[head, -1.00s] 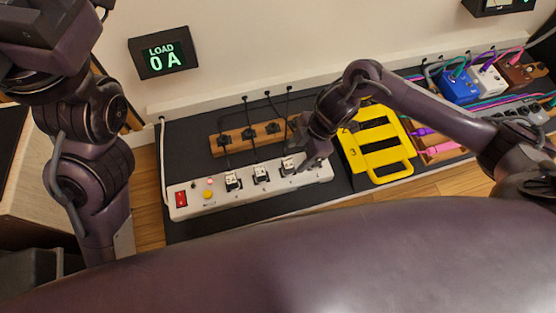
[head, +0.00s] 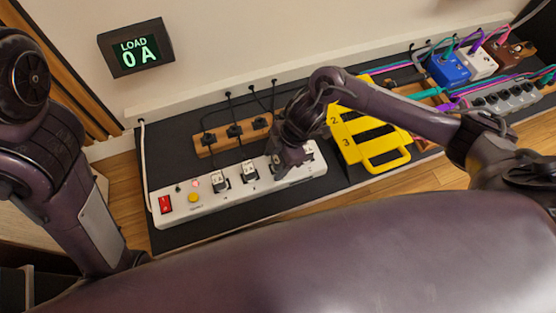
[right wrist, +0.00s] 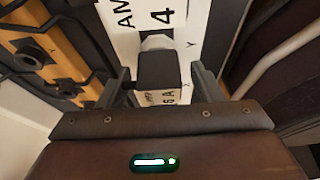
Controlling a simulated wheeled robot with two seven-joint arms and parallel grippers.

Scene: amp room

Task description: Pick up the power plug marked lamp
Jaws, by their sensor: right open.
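A white power strip (head: 196,208) lies on the black mat, with a red switch at its left end. Two black plugs with white labels (head: 220,183) (head: 249,173) show in it. My right gripper (head: 282,166) is over its right part and hides the third plug seen there earlier. In the right wrist view, my open right gripper (right wrist: 163,85) has its fingers on both sides of a black plug (right wrist: 157,70), apart from it as far as I can tell. Its white label shows "6 A" and a small word I cannot read. My left gripper is out of view.
A wooden block (head: 222,143) with several corded items lies behind the strip. A yellow numbered rack (head: 352,143) stands to its right, with pedals (head: 449,68) beyond. A wall display (head: 136,47) reads "LOAD 0 A".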

